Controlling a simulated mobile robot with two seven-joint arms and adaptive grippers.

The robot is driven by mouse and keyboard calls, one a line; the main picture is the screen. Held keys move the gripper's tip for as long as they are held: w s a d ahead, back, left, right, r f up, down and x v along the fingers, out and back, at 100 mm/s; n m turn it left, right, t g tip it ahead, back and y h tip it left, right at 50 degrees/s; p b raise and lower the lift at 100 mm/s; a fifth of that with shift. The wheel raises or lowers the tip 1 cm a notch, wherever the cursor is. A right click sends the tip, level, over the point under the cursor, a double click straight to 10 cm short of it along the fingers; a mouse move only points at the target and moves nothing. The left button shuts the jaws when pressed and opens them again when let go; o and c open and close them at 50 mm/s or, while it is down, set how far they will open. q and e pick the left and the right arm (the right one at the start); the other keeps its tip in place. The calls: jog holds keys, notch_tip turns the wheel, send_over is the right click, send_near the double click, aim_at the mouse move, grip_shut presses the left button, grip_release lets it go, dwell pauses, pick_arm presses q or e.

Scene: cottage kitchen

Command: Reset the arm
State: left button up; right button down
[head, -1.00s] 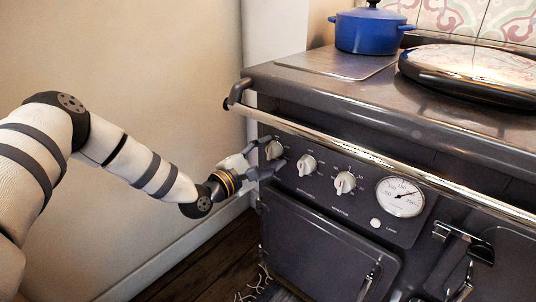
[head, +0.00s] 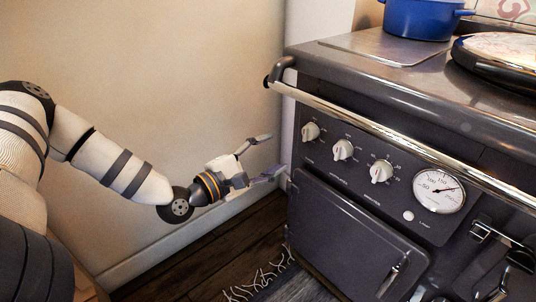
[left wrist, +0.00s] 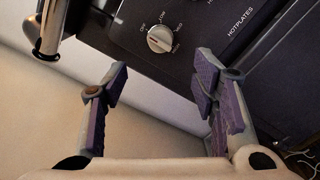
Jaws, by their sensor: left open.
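My left gripper (head: 267,158) is open and empty in the head view, held in the air to the left of the dark stove's control panel. It is apart from the leftmost knob (head: 310,132). In the left wrist view, the two fingers of the gripper (left wrist: 160,98) are spread, with nothing between them. The same white knob (left wrist: 160,39) shows beyond the fingertips. My left arm (head: 117,171) reaches in from the left with its elbow bent. My right gripper is not in view.
The stove (head: 347,233) fills the right side, with a chrome rail (head: 400,146) along its front. A blue pot (head: 421,18) stands on top. A wall (head: 180,70) lies behind the arm. A fringed rug (head: 285,290) lies on the wooden floor.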

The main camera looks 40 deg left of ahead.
pick_arm(q)
jog(key=shift+f, duration=0.1)
jog(key=s+d+f+m+g+h, duration=0.2)
jog(key=s+d+f+m+g, duration=0.35)
jog(key=s+d+f, duration=0.45)
jog(key=s+d+f+m+g+h, duration=0.1)
jog(key=s+d+f+m+g, duration=0.55)
jog(key=f, duration=0.55)
jog(key=s+f+m+g+y, duration=0.1)
jog(key=s+m+g+y, duration=0.65)
jog(key=s, duration=2.45)
notch_tip(320, 180, up, 2)
jog(key=s+a+m+g+h+p, duration=0.1)
jog(key=s+a+m+g+h, duration=0.15)
jog(key=m+g, duration=0.2)
jog(key=w+d+r+t+p, duration=0.1)
jog(key=w+r+t+p, duration=0.2)
jog(key=w+r+p, duration=0.6)
jog(key=shift+w+r+n+t+p, duration=0.3)
jog(key=shift+w+r+n+p, duration=0.1)
jog(key=shift+r+p, duration=0.7)
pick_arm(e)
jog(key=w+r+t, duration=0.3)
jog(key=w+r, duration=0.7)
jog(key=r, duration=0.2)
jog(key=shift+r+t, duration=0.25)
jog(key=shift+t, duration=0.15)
